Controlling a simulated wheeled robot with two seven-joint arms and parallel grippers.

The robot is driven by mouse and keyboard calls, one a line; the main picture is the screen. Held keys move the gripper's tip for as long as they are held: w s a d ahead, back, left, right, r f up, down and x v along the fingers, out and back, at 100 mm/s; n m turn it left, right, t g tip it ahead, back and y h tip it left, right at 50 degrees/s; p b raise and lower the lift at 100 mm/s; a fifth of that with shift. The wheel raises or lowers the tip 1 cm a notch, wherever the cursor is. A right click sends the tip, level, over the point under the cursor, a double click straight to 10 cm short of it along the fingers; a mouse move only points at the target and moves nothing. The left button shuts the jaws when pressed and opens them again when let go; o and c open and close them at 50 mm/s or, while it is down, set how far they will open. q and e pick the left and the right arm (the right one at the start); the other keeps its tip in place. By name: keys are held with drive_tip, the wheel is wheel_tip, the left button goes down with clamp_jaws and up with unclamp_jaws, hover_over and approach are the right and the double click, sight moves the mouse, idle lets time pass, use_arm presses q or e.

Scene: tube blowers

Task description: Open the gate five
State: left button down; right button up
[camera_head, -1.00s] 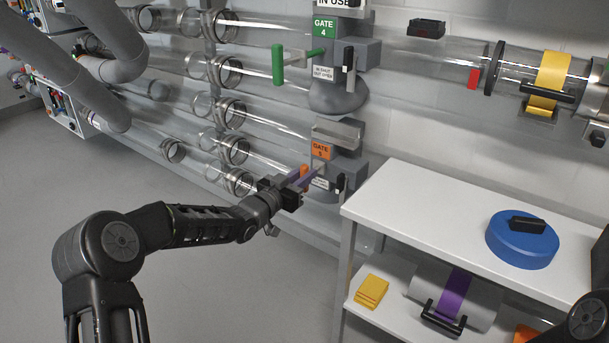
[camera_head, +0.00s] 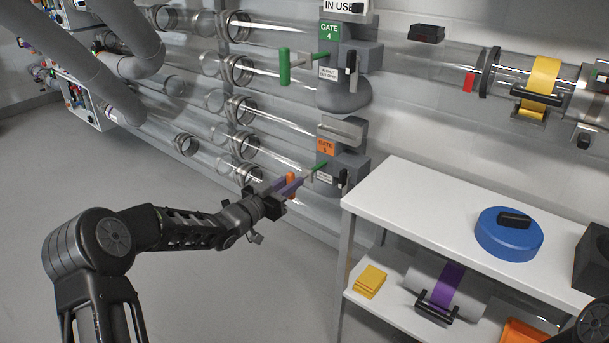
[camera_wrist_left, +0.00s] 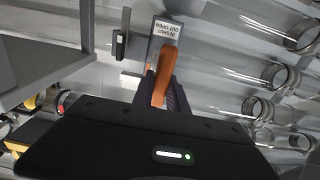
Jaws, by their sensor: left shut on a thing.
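Gate five (camera_head: 335,150) is a grey housing with an orange number label, low on the tube wall, below gate four. Its orange handle (camera_head: 291,181) stands out to the left on a rod, and a green part of the rod (camera_head: 320,166) shows near the housing. My left gripper (camera_head: 288,186), with purple fingers, is shut on the orange handle. In the left wrist view the orange handle (camera_wrist_left: 165,74) runs between the fingers, and the white in/out label (camera_wrist_left: 166,29) is beyond it. My right gripper is out of view.
Gate four (camera_head: 345,65), with a green handle (camera_head: 285,66), is just above. A white shelf table (camera_head: 410,195) stands close on the right, with a blue round lid (camera_head: 508,240) on top. Clear tubes run left along the wall. The floor at left is clear.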

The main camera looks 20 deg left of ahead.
use_arm(q)
drive_tip(key=shift+s+a, duration=0.2)
drive_tip(key=shift+s, duration=0.25)
drive_tip(key=c, duration=1.3)
unclamp_jaws()
drive_tip(key=p+v, duration=0.2)
drive_tip(key=v, duration=0.5)
drive_tip(key=shift+s, duration=0.35)
